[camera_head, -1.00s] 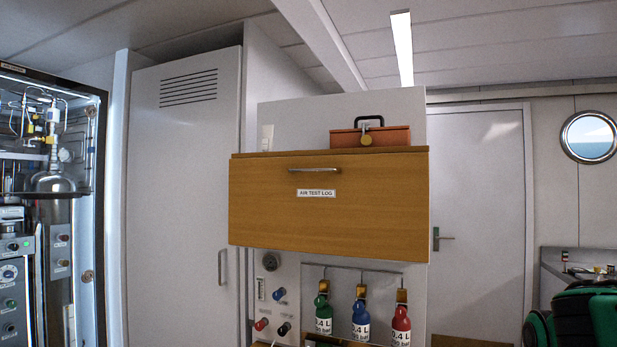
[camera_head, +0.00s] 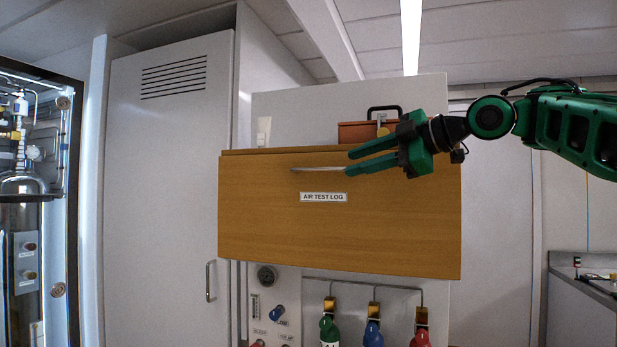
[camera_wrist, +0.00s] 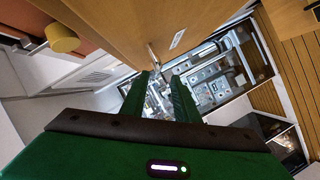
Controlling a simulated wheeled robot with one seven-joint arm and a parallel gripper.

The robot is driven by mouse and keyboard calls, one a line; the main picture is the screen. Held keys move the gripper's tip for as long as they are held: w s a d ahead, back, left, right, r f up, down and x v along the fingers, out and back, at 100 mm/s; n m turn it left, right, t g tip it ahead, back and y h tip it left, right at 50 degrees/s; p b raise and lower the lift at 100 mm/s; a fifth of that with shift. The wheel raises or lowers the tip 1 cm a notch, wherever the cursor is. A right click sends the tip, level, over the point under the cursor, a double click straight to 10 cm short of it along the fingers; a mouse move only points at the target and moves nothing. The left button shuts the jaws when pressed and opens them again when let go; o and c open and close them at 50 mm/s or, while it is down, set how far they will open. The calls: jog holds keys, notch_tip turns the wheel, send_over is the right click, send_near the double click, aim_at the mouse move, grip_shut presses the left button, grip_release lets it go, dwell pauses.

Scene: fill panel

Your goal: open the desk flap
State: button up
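The desk flap (camera_head: 270,220) is a wide wooden front panel labelled AIR TEST LOG, standing upright and closed. Its metal bar handle (camera_head: 312,169) runs level near the top edge. My gripper (camera_head: 349,163) is at the handle's right end, reaching in from the right with its two green fingers apart. In the wrist view my gripper (camera_wrist: 160,80) is open, and the handle (camera_wrist: 152,54) shows just past the fingertips, in line with the gap. I cannot tell whether a finger touches it. The flap (camera_wrist: 130,25) fills the top of that view.
An orange-brown box (camera_head: 355,132) with a black handle and brass-coloured tag sits on top, close behind my gripper. Small gas bottles (camera_head: 372,332) hang below the flap. A tall white locker (camera_head: 165,200) stands at left. The space before the flap looks clear.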

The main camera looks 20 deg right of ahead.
aim_at(326, 168)
jog(key=shift+n, duration=0.3)
jog(key=x, duration=1.1)
jog(key=shift+a+r, duration=0.25)
jog(key=shift+a, duration=0.15)
grip_shut()
